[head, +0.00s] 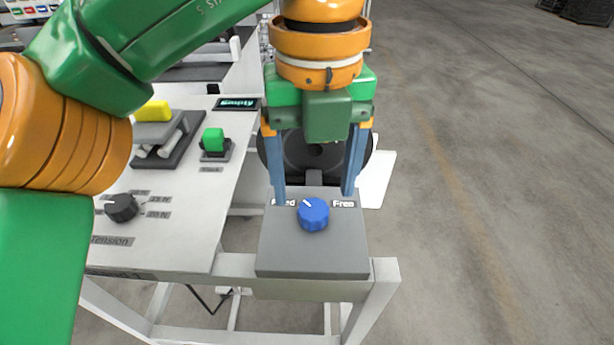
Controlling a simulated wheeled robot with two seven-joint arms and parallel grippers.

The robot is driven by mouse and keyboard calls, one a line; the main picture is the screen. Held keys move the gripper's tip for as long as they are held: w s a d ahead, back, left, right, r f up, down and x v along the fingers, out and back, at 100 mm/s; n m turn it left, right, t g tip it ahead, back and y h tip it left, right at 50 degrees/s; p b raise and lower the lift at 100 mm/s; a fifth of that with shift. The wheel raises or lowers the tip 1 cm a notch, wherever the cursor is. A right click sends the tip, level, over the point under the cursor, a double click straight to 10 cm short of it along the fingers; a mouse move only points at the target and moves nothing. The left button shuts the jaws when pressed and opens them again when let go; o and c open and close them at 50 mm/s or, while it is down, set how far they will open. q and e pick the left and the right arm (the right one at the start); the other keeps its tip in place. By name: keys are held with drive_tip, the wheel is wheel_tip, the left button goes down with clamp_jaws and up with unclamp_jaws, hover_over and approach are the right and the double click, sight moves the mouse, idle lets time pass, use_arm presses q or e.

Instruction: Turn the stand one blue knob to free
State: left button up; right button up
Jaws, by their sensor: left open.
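The blue knob (313,215) sits on a grey box (312,256) at the right end of the white bench. A label to its left is partly covered and ends in "ed"; the label to its right reads "Free". The knob's white mark points up and left, toward the covered label. My left gripper (314,198) is open above the knob, with one blue-grey finger on each side of it. The fingers look apart from the knob, though the depth gap is hard to judge. My right gripper is not in view.
A black tension knob (121,207), a green button (213,140) and a yellow part (153,111) are on the white bench top (185,215) to the left. A dark round wheel (300,152) is behind the fingers. Open floor (500,180) lies to the right.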

sight(314, 211)
use_arm(q)
drive_tip(key=f, duration=0.3)
drive_tip(key=shift+w+d+f, duration=0.1)
drive_tip(key=shift+d+f, duration=0.15)
drive_tip(key=shift+f, duration=0.1)
drive_tip(key=shift+w+a+f, duration=0.15)
drive_tip(key=shift+a+f, duration=0.05)
drive_tip(key=shift+a, duration=0.2)
drive_tip(key=shift+s+d, duration=0.2)
drive_tip(key=c, duration=0.6)
drive_tip(key=shift+r, duration=0.1)
clamp_jaws()
